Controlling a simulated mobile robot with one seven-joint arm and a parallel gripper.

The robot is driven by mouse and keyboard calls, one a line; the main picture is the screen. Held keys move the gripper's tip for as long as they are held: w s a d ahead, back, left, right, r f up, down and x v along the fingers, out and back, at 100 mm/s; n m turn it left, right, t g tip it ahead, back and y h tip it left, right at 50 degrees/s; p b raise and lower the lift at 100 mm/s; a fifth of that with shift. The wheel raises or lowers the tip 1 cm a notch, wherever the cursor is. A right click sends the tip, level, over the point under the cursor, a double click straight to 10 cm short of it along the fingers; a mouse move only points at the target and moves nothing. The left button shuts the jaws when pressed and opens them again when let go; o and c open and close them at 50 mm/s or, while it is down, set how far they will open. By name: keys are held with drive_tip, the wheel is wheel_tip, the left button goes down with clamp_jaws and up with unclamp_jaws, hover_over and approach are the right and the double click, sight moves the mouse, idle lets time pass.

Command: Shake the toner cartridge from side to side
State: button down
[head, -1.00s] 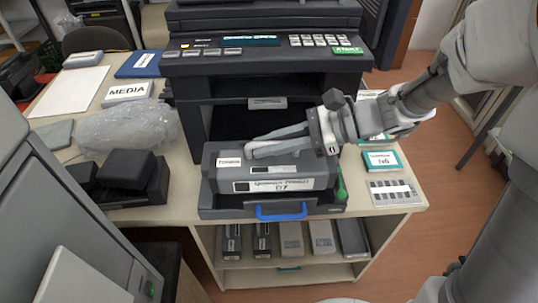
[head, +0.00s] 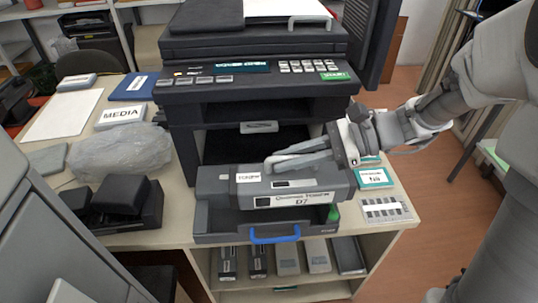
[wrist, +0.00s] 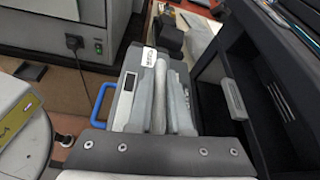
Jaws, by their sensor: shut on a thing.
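The grey toner cartridge (head: 222,184), with a white label and "D7" on its front, is in the middle of the head view, in front of the printer. My gripper (head: 272,165) comes from the right and is shut on the cartridge's upper part. The cartridge is roughly level, over a dark tray (head: 215,230) with a blue handle (head: 274,234). Whether it touches the tray is hard to tell. In the wrist view the fingers (wrist: 168,105) lie along the cartridge (wrist: 130,95), and its far end with the label points away.
The dark printer (head: 260,80) stands open-fronted just behind. A crumpled plastic bag (head: 120,150) and a black device (head: 115,205) are to the left. A teal-edged box (head: 374,178) and a card with dark patches (head: 385,209) lie to the right. Shelves with several cartridges are below.

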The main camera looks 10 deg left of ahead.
sight(261, 172)
drive_tip(key=shift+d+r, duration=0.1)
drive_tip(key=shift+d, duration=0.15)
drive_tip(key=shift+s+a, duration=0.2)
drive_tip(key=shift+a, duration=0.75)
drive_tip(key=shift+s+a, duration=0.25)
drive_tip(key=shift+a, duration=0.65)
drive_tip(key=shift+s+a, duration=0.2)
drive_tip(key=shift+a, duration=0.75)
drive_tip(key=shift+w+d+p, duration=0.2)
drive_tip(key=shift+d+p, duration=0.05)
drive_tip(key=shift+d, duration=0.65)
drive_tip(key=shift+w+d+p, duration=0.25)
drive_tip(key=shift+d, duration=0.7)
drive_tip(key=shift+w+d+p, duration=0.2)
drive_tip(key=shift+d+p, duration=0.05)
drive_tip(key=shift+d, duration=0.65)
drive_tip(key=a, duration=0.2)
drive_tip(key=s+a, duration=0.1)
drive_tip(key=a, duration=0.2)
drive_tip(key=shift+s+a, duration=0.15)
drive_tip(key=shift+a, duration=0.1)
